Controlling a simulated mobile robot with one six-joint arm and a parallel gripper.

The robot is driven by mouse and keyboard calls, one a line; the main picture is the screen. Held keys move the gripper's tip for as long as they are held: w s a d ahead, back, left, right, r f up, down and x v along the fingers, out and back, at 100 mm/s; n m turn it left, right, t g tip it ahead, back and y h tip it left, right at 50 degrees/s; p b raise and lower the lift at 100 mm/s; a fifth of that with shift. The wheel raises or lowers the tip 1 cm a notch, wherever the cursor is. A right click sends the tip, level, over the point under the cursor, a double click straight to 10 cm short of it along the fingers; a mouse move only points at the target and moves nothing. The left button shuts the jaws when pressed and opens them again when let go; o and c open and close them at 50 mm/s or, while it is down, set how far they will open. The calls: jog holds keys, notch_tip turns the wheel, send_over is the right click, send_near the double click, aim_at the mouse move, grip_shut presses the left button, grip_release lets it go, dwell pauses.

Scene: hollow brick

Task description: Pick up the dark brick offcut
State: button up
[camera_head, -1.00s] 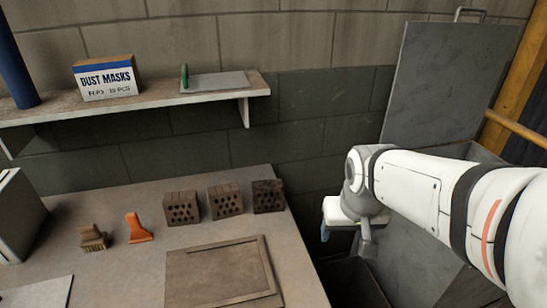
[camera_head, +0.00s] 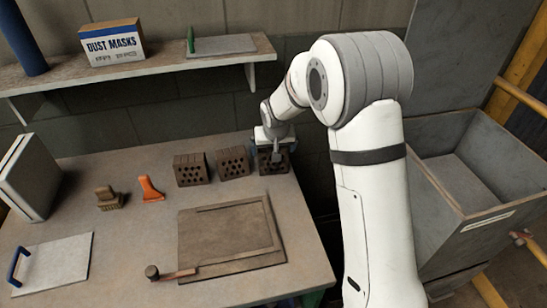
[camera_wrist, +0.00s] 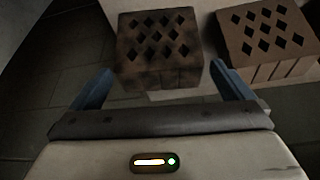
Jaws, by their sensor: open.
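The dark brick offcut (camera_head: 273,168) is the rightmost of three perforated bricks in a row at the back of the workbench. My gripper (camera_head: 271,152) is at it in the head view and hides its upper part. In the wrist view the dark brick (camera_wrist: 157,52) stands ahead, its holed face and sooty patches in sight. My open gripper (camera_wrist: 164,84) has one blue finger toward each side of it, with nothing held. I cannot tell how far the fingers are from the brick's sides.
A brown brick (camera_head: 233,163) stands close left of the dark one and shows in the wrist view (camera_wrist: 267,42). Another brick (camera_head: 191,169) is further left. A wooden board (camera_head: 230,245) lies in front. A shelf (camera_head: 150,72) runs above; a grey bin (camera_head: 430,190) stands right.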

jog(key=shift+p+x, duration=0.9)
jog(key=shift+x, duration=2.2)
jog(key=shift+s, duration=0.1)
jog(key=shift+c, duration=0.2)
jog(key=c, duration=1)
jog(key=shift+o, duration=0.2)
